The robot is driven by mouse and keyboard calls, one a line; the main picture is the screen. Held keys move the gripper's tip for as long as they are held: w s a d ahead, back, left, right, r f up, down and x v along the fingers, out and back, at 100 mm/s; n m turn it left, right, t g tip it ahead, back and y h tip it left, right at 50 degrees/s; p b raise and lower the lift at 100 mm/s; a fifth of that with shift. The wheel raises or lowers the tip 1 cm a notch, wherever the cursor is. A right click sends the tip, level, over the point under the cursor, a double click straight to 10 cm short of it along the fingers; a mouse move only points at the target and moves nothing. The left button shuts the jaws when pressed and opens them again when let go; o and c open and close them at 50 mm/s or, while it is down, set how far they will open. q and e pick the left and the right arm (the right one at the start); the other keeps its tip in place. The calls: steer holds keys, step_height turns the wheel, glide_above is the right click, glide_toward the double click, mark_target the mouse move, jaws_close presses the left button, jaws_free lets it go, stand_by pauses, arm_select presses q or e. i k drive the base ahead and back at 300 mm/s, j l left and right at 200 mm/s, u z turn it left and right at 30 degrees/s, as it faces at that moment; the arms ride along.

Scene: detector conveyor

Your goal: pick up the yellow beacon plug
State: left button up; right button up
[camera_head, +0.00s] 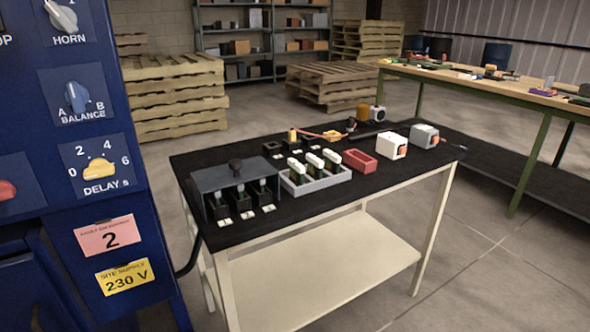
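A small yellow upright piece (292,135), which looks like the yellow beacon plug, stands among small black blocks at the back of the black-topped table (390,179). I cannot tell whether it sits in a block or beside one. A reddish cord (311,134) runs from near it towards another small yellow piece (333,135) to its right. An amber cylinder (363,112) stands further back. Neither of my grippers is in view.
A grey box (222,179) with black sockets, a grey tray (318,181) of white-topped modules, a red bin (360,161) and a white block (393,146) stand nearer the front. A blue control panel (135,215) fills the left. A workbench (500,88) stands at back right.

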mark_target(291, 133)
steer(key=i+l, duration=0.15)
steer(key=i+l+u, duration=0.4)
steer(key=l+u, duration=0.15)
steer(key=i+l+u, duration=0.15)
steer(key=l+u, duration=0.15)
steer(key=l, duration=0.15)
